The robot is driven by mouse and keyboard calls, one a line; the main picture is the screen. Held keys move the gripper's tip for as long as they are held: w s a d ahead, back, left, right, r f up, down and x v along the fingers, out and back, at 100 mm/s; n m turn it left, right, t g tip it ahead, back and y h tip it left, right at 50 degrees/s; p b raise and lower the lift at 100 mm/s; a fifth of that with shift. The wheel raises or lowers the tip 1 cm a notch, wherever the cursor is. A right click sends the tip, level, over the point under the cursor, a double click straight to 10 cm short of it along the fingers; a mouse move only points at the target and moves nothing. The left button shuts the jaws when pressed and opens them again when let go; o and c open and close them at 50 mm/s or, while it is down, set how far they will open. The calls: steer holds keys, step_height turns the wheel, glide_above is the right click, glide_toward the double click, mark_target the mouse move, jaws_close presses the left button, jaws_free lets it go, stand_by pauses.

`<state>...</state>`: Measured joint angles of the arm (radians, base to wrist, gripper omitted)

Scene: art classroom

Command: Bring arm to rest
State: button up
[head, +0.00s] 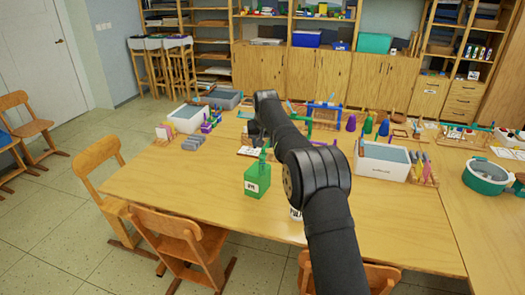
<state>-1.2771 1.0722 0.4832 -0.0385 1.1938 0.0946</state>
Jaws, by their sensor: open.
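My black arm reaches from the bottom right over the wooden table (180,185). Its wrist bends downward near the table's middle. My gripper (254,138) shows small and dark below the wrist, partly hidden by my own arm. It is open, and I see nothing held in it. A green box (257,180) with a white label stands on the table in front of my gripper, with a thin green piece rising from its top. I cannot tell how far apart the gripper and that piece are.
Grey-lined trays (188,118) stand at the table's back left. A white tray (382,160) stands right of my arm. A green-rimmed bowl (485,177) is at the far right. Coloured cones (367,125) stand behind. Chairs (182,240) line the front and left. The table's front left is clear.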

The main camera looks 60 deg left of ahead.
mark_target(262, 156)
steer(key=shift+s+d+r, duration=0.1)
steer(key=shift+d+r, duration=0.15)
steer(key=shift+r, duration=0.35)
steer(key=shift+f, duration=0.15)
steer(key=x, duration=1.2)
steer(key=shift+f, duration=0.2)
steer(key=shift+r, duration=1.6)
